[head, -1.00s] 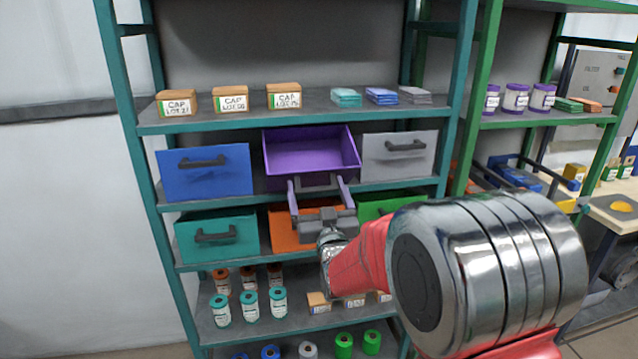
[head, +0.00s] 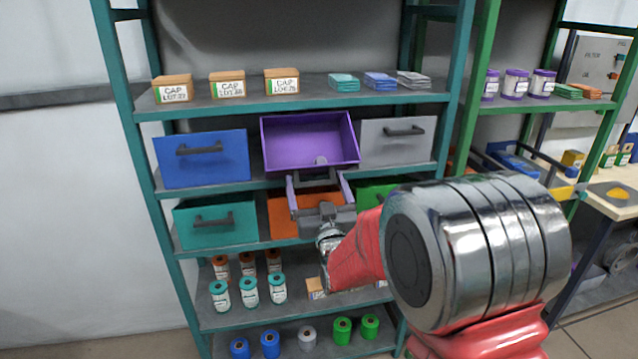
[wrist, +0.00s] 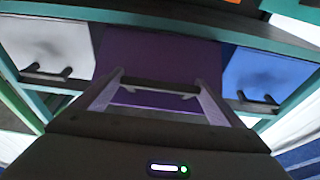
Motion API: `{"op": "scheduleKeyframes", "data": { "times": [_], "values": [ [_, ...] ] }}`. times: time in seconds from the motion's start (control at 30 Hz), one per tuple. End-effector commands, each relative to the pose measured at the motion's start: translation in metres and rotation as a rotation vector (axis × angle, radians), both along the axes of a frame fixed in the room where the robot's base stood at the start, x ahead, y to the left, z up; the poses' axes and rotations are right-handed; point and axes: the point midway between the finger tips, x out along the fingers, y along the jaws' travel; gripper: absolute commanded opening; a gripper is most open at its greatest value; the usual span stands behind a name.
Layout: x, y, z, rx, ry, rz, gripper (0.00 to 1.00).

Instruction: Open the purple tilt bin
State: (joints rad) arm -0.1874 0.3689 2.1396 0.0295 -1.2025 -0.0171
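The purple tilt bin (head: 308,138) is in the shelf's upper bin row, between the blue and grey bins. It is tipped outward, and its hollow inside shows from above in the head view. In the wrist view its purple face (wrist: 160,58) fills the middle, with a dark handle (wrist: 160,87) across it. My gripper (head: 318,180) is just below the bin's front. Its two fingers are wide apart, one near each end of the handle, and they also show in the wrist view (wrist: 160,92). Whether they touch the handle is unclear.
A blue bin (head: 202,158) and a grey bin (head: 398,142) flank it, both closed. Below are a teal bin (head: 216,221), an orange bin (head: 283,218) partly behind my gripper, and a green bin (head: 372,192) partly behind my arm. Boxes stand on the shelf above.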

Motion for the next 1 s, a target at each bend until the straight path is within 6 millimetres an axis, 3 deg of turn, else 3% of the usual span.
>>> {"op": "scheduleKeyframes", "data": {
  "times": [0.13,0.53,1.0],
  "values": [
    [0.0,0.0,0.001,0.0,-0.002,0.0,1.0],
    [-0.008,0.0,0.0,0.0,-0.004,0.002,1.0],
    [-0.072,-0.011,-0.02,0.0,-0.002,0.002,1.0]
  ]
}}
